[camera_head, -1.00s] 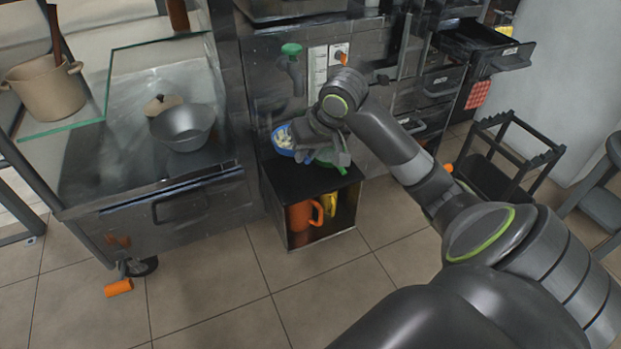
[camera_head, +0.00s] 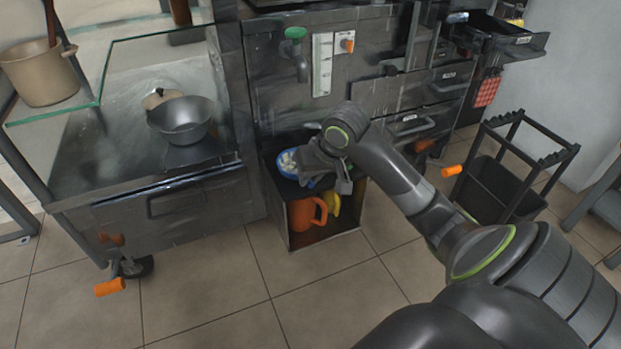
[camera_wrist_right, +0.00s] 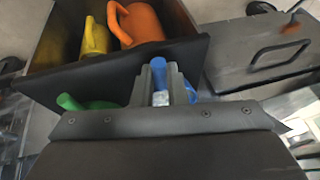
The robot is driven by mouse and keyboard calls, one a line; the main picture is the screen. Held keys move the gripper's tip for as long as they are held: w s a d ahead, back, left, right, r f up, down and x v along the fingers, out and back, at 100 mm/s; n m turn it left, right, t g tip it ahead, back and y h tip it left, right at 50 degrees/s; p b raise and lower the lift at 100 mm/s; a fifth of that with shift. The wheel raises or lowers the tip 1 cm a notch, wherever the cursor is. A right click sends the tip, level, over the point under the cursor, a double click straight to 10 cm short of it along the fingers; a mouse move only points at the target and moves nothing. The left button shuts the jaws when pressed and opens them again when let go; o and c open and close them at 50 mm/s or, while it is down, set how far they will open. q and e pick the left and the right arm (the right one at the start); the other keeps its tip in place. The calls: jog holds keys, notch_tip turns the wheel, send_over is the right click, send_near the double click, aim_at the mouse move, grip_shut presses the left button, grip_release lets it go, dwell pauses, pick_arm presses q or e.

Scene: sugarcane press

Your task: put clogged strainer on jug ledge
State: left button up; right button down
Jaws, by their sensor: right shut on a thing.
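The strainer (camera_head: 289,163) has a blue rim and pale lumps in its bowl, in the head view. My right gripper (camera_head: 318,170) is over the top of a low dark open-fronted box (camera_head: 276,203), at the strainer's right. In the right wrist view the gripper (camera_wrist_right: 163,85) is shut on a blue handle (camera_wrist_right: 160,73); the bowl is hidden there. I cannot tell whether the strainer touches the box top. An orange jug (camera_head: 307,214) and a yellow jug (camera_head: 334,204) stand inside the box. My left gripper is out of view.
A green-handled item (camera_wrist_right: 72,103) lies beside the gripper in the wrist view. A tap with a green knob (camera_head: 296,34) is on the panel above the box. A counter with a metal bowl (camera_head: 181,121) stands left, a black rack (camera_head: 500,180) right. Floor in front is clear.

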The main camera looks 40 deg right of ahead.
jog(key=c, duration=1.6)
grip_release()
jog(key=shift+f, duration=0.1)
jog(key=shift+o, duration=0.7)
